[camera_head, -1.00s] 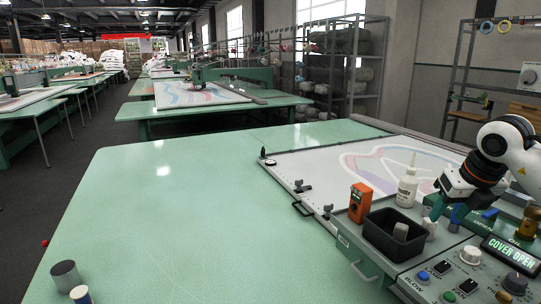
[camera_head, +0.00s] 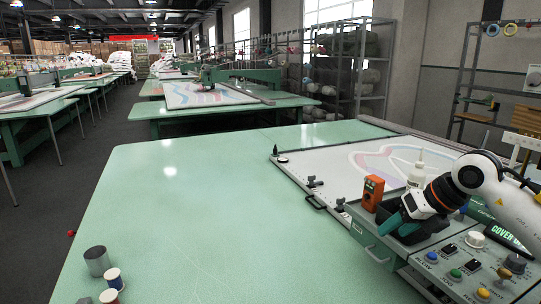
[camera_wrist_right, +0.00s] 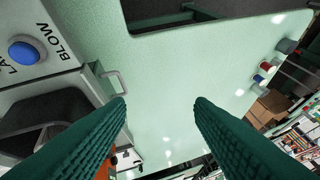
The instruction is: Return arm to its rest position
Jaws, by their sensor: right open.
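My right arm comes in from the right in the head view. My left gripper is in neither view.
An orange device (camera_head: 373,192) and a white bottle (camera_head: 416,170) stand close to the right gripper. The control panel (camera_head: 455,265) has knobs and buttons. A grey cylinder (camera_head: 97,261) and spools (camera_head: 115,279) stand at the lower left. The green tabletop (camera_head: 200,215) is mostly clear.

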